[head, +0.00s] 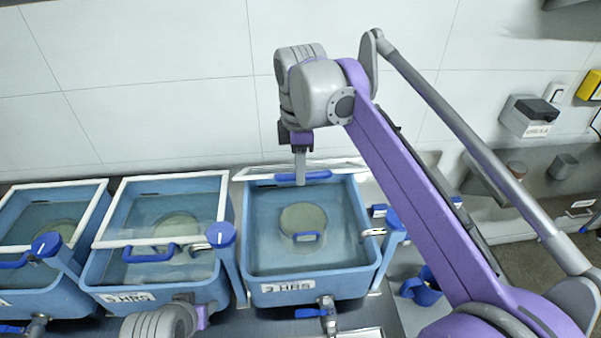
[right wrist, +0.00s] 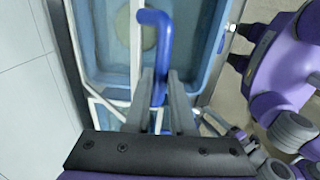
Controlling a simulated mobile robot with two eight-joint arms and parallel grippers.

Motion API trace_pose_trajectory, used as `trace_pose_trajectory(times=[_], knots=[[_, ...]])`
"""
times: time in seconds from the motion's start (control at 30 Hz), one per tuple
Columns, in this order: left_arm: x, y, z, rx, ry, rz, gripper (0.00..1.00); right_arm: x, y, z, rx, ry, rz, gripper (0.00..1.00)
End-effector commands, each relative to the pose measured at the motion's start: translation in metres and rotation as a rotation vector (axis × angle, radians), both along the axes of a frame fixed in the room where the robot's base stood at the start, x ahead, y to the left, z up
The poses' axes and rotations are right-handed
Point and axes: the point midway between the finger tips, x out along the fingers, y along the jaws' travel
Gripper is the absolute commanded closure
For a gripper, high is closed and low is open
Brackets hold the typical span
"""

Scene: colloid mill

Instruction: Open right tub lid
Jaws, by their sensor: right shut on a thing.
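My right gripper (head: 301,180) is shut on the lid's blue handle (head: 318,175) at the back of the tub. In the right wrist view, my right gripper (right wrist: 160,82) has its fingers on either side of the blue handle (right wrist: 152,18). My left gripper's fingers are not visible.
Two similar blue tubs stand to the left, the middle one (head: 217,291) and the far left one (head: 60,303), with their lids down. Upright blue-capped posts (head: 222,237) stand between tubs. The wall (head: 160,90) is close behind.

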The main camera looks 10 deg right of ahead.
Motion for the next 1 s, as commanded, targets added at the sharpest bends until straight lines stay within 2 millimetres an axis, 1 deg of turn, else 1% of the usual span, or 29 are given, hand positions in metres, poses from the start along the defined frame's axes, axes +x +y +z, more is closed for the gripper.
trace_pose_trajectory(times=[0.03,0.2,0.23,0.37,0.4,0.83,0.93,1.0], knots=[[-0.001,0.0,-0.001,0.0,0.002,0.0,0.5,0.005,-0.001,-0.003,0.0,-0.012,-0.002,1.0],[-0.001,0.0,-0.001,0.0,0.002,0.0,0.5,0.005,-0.001,-0.004,0.0,-0.012,-0.002,1.0],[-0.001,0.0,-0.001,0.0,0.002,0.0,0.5,0.005,-0.001,-0.004,0.0,-0.012,-0.002,0.74],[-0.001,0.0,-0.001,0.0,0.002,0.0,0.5,0.004,0.0,-0.003,0.0,-0.012,-0.001,0.51],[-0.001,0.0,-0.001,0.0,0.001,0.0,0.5,0.004,0.0,-0.003,0.001,-0.011,-0.001,0.48],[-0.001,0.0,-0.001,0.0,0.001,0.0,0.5,0.002,0.0,-0.001,0.001,-0.008,0.0,0.48],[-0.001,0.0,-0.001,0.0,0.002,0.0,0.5,0.002,0.0,0.004,0.001,-0.008,0.0,0.48],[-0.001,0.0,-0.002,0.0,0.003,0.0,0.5,0.001,0.0,0.012,0.001,-0.007,0.0,0.48]])
